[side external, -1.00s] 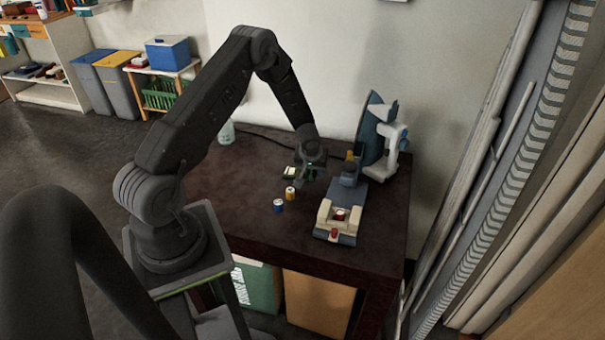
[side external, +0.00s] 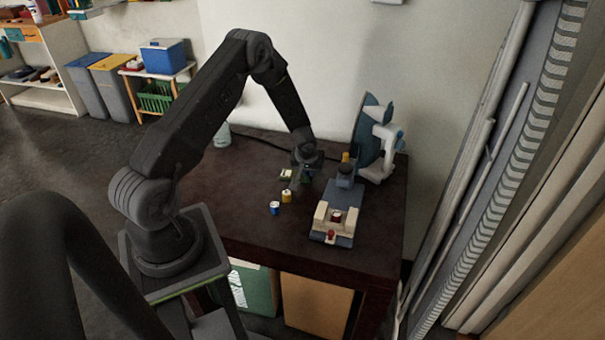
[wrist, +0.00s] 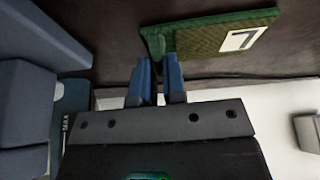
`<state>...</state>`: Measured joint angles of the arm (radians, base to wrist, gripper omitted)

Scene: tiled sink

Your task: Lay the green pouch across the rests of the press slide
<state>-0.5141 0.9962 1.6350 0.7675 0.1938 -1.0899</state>
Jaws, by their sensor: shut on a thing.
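The green pouch (wrist: 205,35) shows in the wrist view as a flat green piece with a white label marked 7. My gripper (wrist: 157,62) is shut on its near left edge, with the blue fingertips close together there. In the side view my gripper (side external: 305,172) is low over the table, left of the press; dark green shows beneath it, but the pouch's outline is unclear. The press slide (side external: 347,200) is a blue-grey bed running toward the front edge. Its cream rests (side external: 321,214) stand at the near end, apart from my gripper, with a dark red piece between them.
A blue can (side external: 275,208) and a yellow can (side external: 286,196) stand left of the slide. A small pale-and-green item (side external: 286,174) shows beside my gripper. The blue-and-white press (side external: 375,145) rises behind the slide. The dark table's (side external: 240,205) left front is clear.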

